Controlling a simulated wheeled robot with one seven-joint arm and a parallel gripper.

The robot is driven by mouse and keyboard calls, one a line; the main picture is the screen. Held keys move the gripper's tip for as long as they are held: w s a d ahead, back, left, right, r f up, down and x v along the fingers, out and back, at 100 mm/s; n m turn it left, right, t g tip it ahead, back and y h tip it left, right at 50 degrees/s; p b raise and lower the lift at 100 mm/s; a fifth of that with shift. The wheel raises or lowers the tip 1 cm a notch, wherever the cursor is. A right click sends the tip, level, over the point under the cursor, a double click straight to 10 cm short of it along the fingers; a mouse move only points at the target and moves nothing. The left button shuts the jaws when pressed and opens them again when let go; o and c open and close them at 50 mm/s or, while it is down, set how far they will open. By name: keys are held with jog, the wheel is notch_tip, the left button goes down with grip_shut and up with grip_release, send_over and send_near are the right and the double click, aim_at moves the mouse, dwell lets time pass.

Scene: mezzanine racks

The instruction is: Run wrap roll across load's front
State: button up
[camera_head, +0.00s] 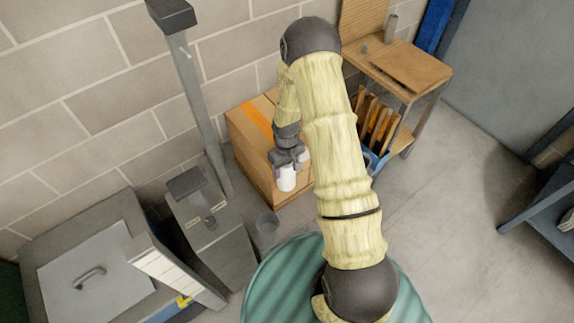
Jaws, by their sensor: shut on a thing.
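The load is a cardboard box (252,157) with an orange strip on its top, standing by the block wall. My gripper (287,168) is shut on the white wrap roll (287,180). The roll hangs below the gripper in front of the box's front side. I cannot tell whether the roll touches the box. My arm crosses the middle of the view and hides the right part of the box. No film between roll and box can be made out.
A wooden bench (412,70) and a blue crate of wooden pieces (372,158) are to the right. The floor on the right (450,210) is clear.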

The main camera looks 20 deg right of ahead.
jog(key=s+d, duration=0.2)
jog(key=s, duration=0.4)
jog(key=shift+s+d, duration=0.2)
jog(key=shift+s, duration=0.1)
jog(key=shift+w, duration=0.15)
dwell(0.5)
